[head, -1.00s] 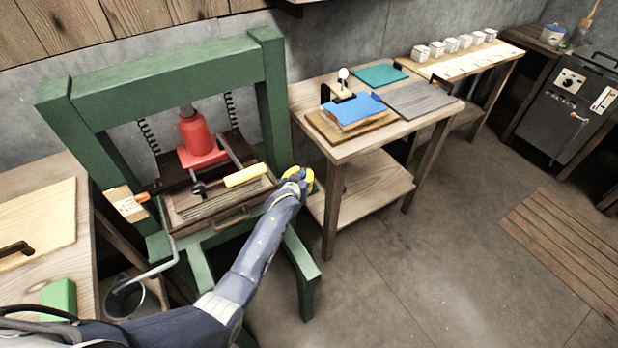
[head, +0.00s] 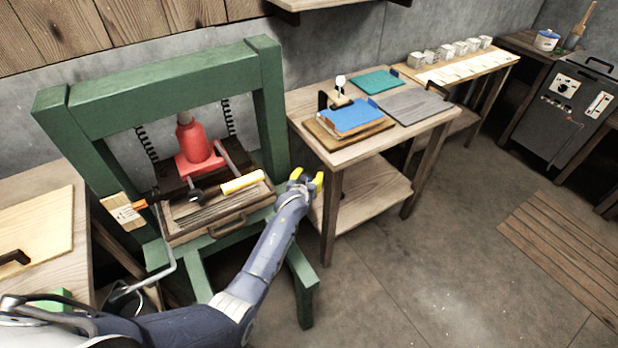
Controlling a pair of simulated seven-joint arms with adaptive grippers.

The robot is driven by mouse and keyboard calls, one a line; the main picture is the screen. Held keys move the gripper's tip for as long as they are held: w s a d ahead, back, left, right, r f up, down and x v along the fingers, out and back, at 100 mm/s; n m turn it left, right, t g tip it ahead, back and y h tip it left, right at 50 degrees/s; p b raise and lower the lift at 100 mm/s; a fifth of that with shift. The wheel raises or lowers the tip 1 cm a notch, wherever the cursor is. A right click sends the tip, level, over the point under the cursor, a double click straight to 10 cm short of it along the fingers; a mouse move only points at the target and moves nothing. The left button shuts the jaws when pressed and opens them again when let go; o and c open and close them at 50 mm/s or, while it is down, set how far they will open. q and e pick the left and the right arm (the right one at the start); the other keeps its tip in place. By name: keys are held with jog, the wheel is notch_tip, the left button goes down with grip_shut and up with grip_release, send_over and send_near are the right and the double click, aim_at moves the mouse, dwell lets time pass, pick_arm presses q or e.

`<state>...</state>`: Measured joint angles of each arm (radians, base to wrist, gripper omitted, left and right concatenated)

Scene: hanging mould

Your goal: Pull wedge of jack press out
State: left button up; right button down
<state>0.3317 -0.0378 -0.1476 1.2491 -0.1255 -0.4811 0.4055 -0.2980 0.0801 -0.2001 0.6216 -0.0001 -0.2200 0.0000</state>
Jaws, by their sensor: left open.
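The green jack press (head: 165,90) stands at the left with a red jack (head: 194,138) on a red plate in its middle. A wooden tray (head: 205,212) of slats lies in front of the jack. A yellow-handled tool (head: 242,182) rests across it, and a dark tool with an orange handle (head: 140,205) lies at its left. I cannot tell which part is the wedge. My left gripper (head: 311,183) is open and empty, its yellow fingertips just right of the press's right post, apart from the tray. My right gripper is not in view.
A wooden table (head: 345,150) with a blue-topped stack (head: 352,115) stands close right of my left gripper, with a lower shelf (head: 365,190). A left bench (head: 65,265) borders the press.

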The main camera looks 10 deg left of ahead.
pick_arm(q)
jog(key=shift+s, duration=0.1)
jog(key=v, duration=1.2)
dwell(0.5)
